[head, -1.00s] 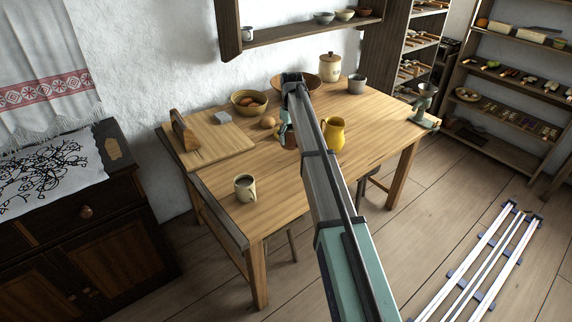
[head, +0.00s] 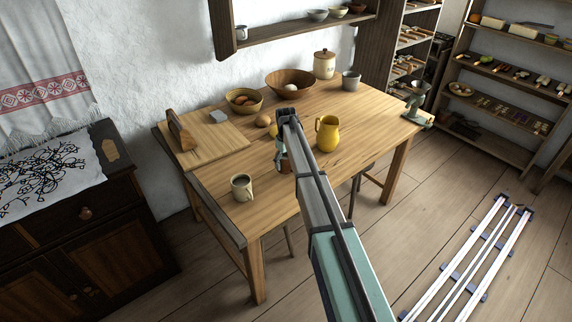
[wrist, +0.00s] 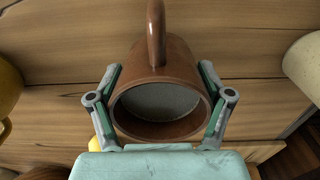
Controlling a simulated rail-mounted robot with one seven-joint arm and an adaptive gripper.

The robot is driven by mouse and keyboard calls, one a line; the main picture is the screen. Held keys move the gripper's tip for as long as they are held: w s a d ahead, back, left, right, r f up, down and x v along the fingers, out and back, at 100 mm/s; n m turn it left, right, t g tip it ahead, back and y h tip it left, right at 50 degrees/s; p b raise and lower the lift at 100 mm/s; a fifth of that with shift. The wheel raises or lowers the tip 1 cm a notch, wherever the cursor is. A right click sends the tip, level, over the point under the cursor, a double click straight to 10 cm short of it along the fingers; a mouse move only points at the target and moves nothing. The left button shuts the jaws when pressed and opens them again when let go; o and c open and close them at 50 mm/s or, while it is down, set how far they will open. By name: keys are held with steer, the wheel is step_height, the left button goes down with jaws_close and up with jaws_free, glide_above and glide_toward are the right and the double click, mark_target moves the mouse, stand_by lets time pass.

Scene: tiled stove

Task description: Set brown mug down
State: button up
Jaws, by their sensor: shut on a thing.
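The brown mug (wrist: 181,57) is between the two fingers of my gripper (wrist: 160,80) in the wrist view. The fingers press on its sides, its handle points to the top of the picture, and its open rim faces the camera. In the head view my gripper (head: 281,152) is over the middle front of the wooden table (head: 225,208), with a bit of the brown mug (head: 286,164) showing beside my arm. My arm hides most of it. I cannot tell whether its base touches the tabletop.
A yellow jug (head: 328,135) stands to the right of my gripper and a beige mug (head: 242,188) to the left. Behind are bowls (head: 290,80), a lidded jar (head: 324,66), a grey cup (head: 351,82) and a cutting board (head: 213,146). Front tabletop between mug and jug looks clear.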

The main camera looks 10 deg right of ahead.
steer(key=shift+f, duration=0.95)
steer(key=shift+f, duration=0.15)
steer(key=o, duration=1.7)
step_height(320, 180, up, 12)
steer(key=b, duration=0.3)
steer(key=shift+r, duration=0.2)
